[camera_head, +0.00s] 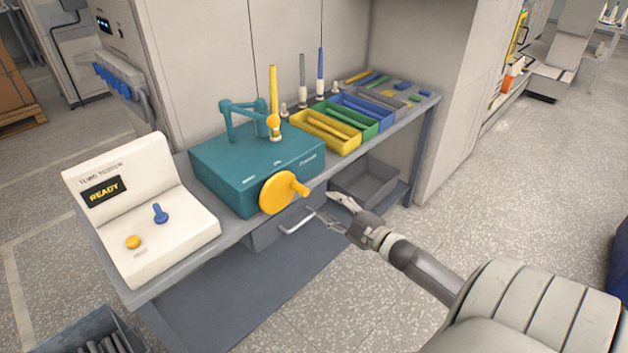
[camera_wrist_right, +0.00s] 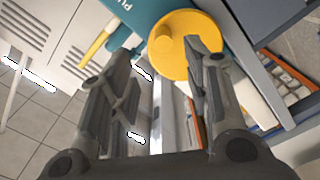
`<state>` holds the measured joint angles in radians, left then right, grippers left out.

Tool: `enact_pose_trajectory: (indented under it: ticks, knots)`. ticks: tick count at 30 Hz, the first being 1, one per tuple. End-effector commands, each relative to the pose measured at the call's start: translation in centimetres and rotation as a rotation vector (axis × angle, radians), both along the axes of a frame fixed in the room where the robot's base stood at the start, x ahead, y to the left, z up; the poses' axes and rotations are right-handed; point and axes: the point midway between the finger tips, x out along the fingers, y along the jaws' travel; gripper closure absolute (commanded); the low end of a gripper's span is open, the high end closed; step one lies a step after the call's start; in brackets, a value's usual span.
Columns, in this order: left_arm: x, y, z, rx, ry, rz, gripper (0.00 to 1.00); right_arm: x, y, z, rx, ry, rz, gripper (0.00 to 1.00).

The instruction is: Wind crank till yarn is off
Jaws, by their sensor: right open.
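The yellow crank (camera_head: 277,193) is a round disc with a peg handle (camera_head: 302,190) on the front of a teal winding box (camera_head: 230,167). I cannot make out loose yarn. My right gripper (camera_head: 328,208) is open and empty, just right of and below the handle, apart from it. In the right wrist view the crank (camera_wrist_right: 175,50) lies beyond the open fingers (camera_wrist_right: 165,65). My left gripper is not in view.
A white console (camera_head: 140,215) with a READY display (camera_head: 104,191), a blue lever and a yellow button stands on the left. Coloured trays (camera_head: 325,130) and upright bobbins line the bench behind. A drawer handle (camera_head: 297,223) juts out below the crank. The floor at right is clear.

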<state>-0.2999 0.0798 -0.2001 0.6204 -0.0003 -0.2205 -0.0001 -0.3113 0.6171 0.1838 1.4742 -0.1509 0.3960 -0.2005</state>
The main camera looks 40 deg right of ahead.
Motion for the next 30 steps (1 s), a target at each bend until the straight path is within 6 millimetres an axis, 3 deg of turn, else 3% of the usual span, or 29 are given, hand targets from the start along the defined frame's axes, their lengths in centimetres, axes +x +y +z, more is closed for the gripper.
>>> enact_pose_trajectory:
  ticks: [1,3,16,22,30]
  knots:
    - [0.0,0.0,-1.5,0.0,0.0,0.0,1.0,0.0,-0.1,-0.7,-0.089,-0.008,0.002,0.56]
    - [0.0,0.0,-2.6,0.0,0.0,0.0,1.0,0.0,-0.2,-0.9,-0.237,-0.017,0.0,0.56]
    - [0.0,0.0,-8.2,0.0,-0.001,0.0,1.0,0.3,0.2,-0.7,-1.1,-0.084,0.003,0.56]
    - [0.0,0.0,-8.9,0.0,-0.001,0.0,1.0,0.3,0.5,-0.4,-1.281,-0.098,0.006,0.56]
    - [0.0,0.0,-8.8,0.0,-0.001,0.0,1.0,1.8,0.6,-0.1,-1.304,-0.102,0.004,0.56]
